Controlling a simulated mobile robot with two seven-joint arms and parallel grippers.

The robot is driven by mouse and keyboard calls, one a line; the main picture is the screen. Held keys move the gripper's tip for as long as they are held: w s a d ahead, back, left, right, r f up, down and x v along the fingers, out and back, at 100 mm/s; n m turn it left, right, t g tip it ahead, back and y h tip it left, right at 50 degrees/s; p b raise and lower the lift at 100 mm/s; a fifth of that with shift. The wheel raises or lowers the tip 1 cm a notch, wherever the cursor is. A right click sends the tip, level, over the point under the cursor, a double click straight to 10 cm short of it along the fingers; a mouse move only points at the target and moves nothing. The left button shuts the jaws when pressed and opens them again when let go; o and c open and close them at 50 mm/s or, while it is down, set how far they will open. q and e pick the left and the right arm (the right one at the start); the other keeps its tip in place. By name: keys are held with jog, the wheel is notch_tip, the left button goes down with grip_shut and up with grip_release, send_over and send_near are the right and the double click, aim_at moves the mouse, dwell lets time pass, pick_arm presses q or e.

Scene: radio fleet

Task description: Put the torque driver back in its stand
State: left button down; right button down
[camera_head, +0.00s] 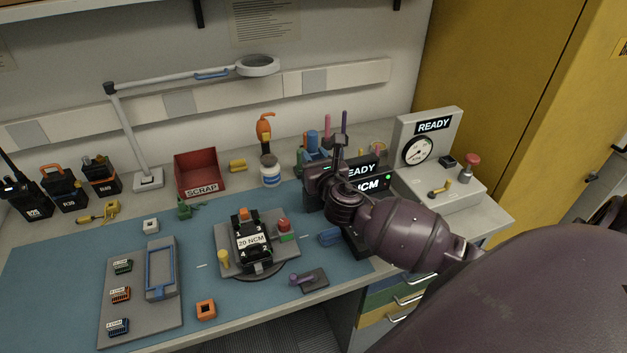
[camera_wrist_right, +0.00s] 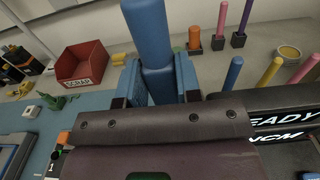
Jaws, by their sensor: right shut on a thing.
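My right gripper (camera_wrist_right: 158,82) is shut on a blue upright cylinder, which I take to be the torque driver (camera_wrist_right: 148,32). Its blue handle also shows in the head view (camera_head: 311,138), behind my right wrist at the back of the bench. The handle's lower end is hidden by my gripper. A black box (camera_head: 374,183) with lit READY and NCM lettering stands just right of my gripper, partly covered by my arm. I cannot tell which part is the stand, or whether the driver touches it. My left gripper is not in view.
Coloured rods (camera_wrist_right: 222,22) stand upright in dark bases behind the driver. A red SCRAP bin (camera_head: 197,173) and a white jar (camera_head: 270,172) stand to the left. A grey gauge unit (camera_head: 439,150) stands right.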

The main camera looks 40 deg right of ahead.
notch_tip(320, 180, down, 6)
jog(key=shift+r+b, duration=0.1)
jog(key=shift+b, duration=0.75)
jog(key=shift+r, duration=0.1)
jog(key=c, duration=1.1)
grip_release()
jog(key=shift+f, duration=0.2)
